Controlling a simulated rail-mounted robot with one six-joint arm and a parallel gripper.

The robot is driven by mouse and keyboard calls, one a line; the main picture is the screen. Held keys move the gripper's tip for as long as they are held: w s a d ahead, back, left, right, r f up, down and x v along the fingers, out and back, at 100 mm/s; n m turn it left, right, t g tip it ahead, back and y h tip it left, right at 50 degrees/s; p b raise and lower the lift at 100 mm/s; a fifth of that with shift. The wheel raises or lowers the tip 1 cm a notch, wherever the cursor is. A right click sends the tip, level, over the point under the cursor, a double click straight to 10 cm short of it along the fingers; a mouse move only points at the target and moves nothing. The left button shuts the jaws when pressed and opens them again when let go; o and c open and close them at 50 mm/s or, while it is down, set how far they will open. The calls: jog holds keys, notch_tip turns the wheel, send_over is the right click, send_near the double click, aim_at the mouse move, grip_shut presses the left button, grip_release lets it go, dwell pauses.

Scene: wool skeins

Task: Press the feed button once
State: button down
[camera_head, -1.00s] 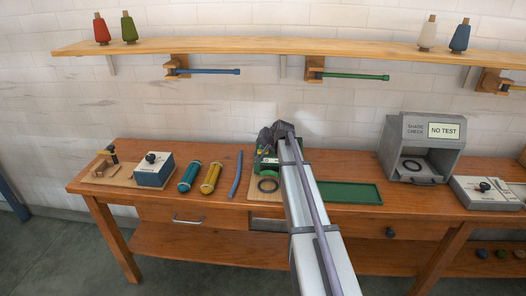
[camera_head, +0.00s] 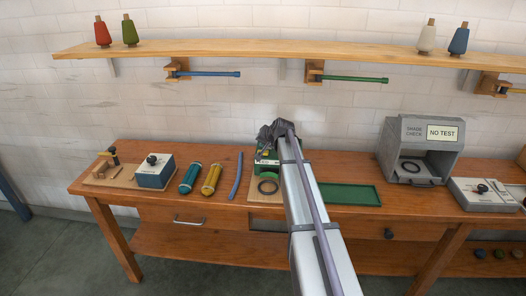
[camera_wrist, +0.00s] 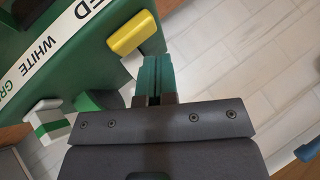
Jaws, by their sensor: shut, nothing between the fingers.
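A green machine (camera_head: 264,167) stands on the bench behind my arm, and my wrist hides part of it in the head view. In the wrist view the green housing (camera_wrist: 85,45) fills the upper left, with a white strip lettered "ED", "WHITE" and "GR", cut off by the frame. A yellow block (camera_wrist: 130,33), possibly the feed button, sticks out from the housing edge. My gripper (camera_wrist: 155,62) is shut and empty, its teal fingertips just below and right of the yellow block. I cannot tell whether they touch. The fingers are hidden in the head view.
A white-and-green part (camera_wrist: 46,122) projects from the machine left of my gripper. A green tray (camera_head: 345,194) is to the right, yellow and teal cylinders to the left. A grey shade-check box (camera_head: 447,160) reads "NO TEST".

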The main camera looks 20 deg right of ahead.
notch_tip(320, 180, up, 5)
jog(key=p, duration=0.5)
jog(key=shift+r, duration=0.15)
dwell(0.4)
jog(key=shift+s+f, duration=0.1)
jog(key=shift+f, duration=0.1)
jog(key=s+a+f+n+g, duration=0.1)
jog(key=s+a+n+g, duration=0.1)
jog(key=s+a, duration=0.6)
jog(key=s+a+f+n+g, duration=0.2)
jog(key=s+a, duration=0.6)
jog(key=s, duration=0.9)
jog(key=s+a+f+n+g, duration=0.2)
jog(key=s+a+n+g, duration=0.2)
jog(key=s+a, duration=0.4)
jog(key=shift+s+a+g+h, duration=0.35)
jog(key=shift+s+g, duration=0.25)
jog(key=shift+s, duration=1.8)
